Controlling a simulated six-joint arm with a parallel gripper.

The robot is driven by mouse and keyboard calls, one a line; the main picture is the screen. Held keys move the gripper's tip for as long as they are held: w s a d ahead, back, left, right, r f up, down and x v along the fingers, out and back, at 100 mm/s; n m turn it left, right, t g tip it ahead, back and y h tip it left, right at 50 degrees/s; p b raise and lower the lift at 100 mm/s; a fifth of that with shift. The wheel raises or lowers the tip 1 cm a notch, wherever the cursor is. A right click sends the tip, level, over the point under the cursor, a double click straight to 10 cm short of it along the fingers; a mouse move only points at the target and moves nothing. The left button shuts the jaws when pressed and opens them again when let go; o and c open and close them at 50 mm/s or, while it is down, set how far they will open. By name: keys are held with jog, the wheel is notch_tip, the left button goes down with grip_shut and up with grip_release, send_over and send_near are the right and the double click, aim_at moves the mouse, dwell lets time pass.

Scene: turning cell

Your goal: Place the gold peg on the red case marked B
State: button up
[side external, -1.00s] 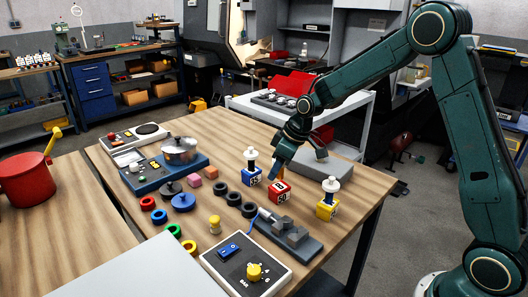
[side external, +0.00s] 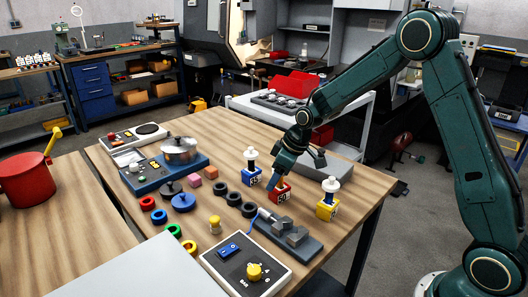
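The red case (side external: 281,194) sits between the blue case (side external: 250,178) and the yellow case (side external: 326,211). Its front carries white markings, and its top is partly hidden by my gripper. My gripper (side external: 294,170) points down just above and behind the red case, with its fingers spread apart. No object shows between them. One finger reaches down close to the red case; I cannot tell if it touches. The gold peg is well to the left of my gripper.
White-topped pegs stand on the blue and yellow cases. A grey block (side external: 333,170) lies behind my gripper. A dark vise (side external: 290,236) and a switch panel (side external: 246,268) are in front. Coloured rings (side external: 160,216) and a metal pot (side external: 180,150) are on the left.

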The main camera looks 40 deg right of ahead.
jog(key=v, duration=1.2)
jog(key=shift+r, duration=0.15)
dwell(0.6)
jog(key=s+a+r+m+h, duration=0.1)
jog(key=s+a+r, duration=0.1)
jog(key=s+r, duration=0.35)
jog(key=s+a+r+m, duration=0.1)
jog(key=s+a+r, duration=0.1)
jog(key=s, duration=0.7)
jog(key=s+a+m+t+h, duration=0.1)
jog(key=s+m, duration=0.2)
jog(key=s, duration=1.1)
jog(key=shift+s+f+t, duration=0.15)
jog(key=shift+f+t, duration=0.15)
jog(key=shift+f, duration=0.05)
jog(key=shift+a, duration=0.1)
